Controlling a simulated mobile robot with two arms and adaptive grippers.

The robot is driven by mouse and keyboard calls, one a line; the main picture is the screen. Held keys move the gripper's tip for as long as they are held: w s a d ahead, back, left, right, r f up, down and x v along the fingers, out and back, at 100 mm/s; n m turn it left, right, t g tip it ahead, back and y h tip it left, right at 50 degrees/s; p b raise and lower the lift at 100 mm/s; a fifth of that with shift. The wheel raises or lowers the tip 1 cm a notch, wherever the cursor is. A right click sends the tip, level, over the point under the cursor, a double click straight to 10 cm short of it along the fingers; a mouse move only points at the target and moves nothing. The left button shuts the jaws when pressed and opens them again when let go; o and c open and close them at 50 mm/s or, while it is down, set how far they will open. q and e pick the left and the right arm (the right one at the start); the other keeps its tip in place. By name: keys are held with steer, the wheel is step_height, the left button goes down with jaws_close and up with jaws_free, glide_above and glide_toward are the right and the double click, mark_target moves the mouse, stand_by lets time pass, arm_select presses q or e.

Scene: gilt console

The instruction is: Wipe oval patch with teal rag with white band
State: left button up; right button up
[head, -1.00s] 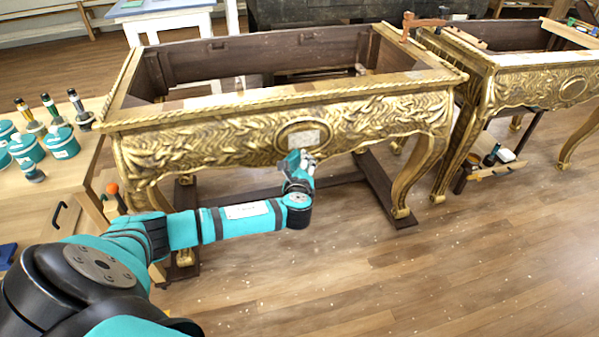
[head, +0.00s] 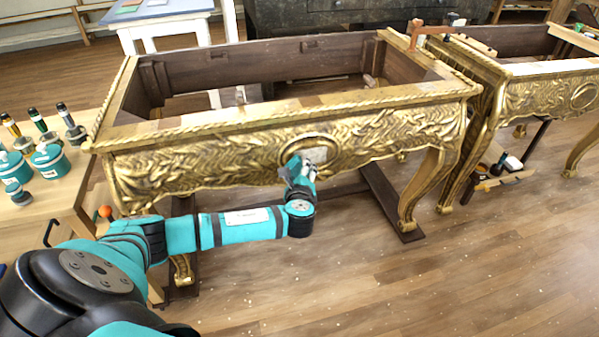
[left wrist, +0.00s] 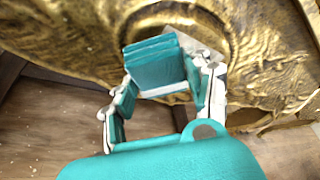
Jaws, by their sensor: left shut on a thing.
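The gilt console (head: 390,140) has a carved front with an oval patch (head: 318,154) set in a raised frame. Its middle looks pale grey. My left gripper (head: 300,172) overlaps the patch's lower left in the head view. In the left wrist view it is shut on the folded teal rag (left wrist: 155,62), which has a pale band along its lower edge. The rag's far end lies over the oval patch (left wrist: 190,45), hiding part of it. I cannot tell whether they touch. My right gripper is not in view.
A second gilt console (head: 550,95) stands close at the right. A wooden bench (head: 75,195) with teal pots (head: 48,160) and several brushes is at the left. A blue-topped table (head: 160,15) is behind. Floor at the front right is clear.

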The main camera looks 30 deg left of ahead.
arm_select(q)
steer(key=shift+d, duration=0.1)
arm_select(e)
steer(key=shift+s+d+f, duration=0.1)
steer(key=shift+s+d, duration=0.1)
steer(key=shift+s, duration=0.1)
arm_select(q)
steer(key=shift+w+a, duration=0.4)
steer(key=shift+a, duration=0.15)
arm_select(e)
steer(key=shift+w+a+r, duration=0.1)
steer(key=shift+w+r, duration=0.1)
arm_select(q)
steer(key=shift+w+a, duration=0.15)
steer(key=shift+a, duration=0.05)
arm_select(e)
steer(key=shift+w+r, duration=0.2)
arm_select(q)
steer(key=shift+r, duration=0.1)
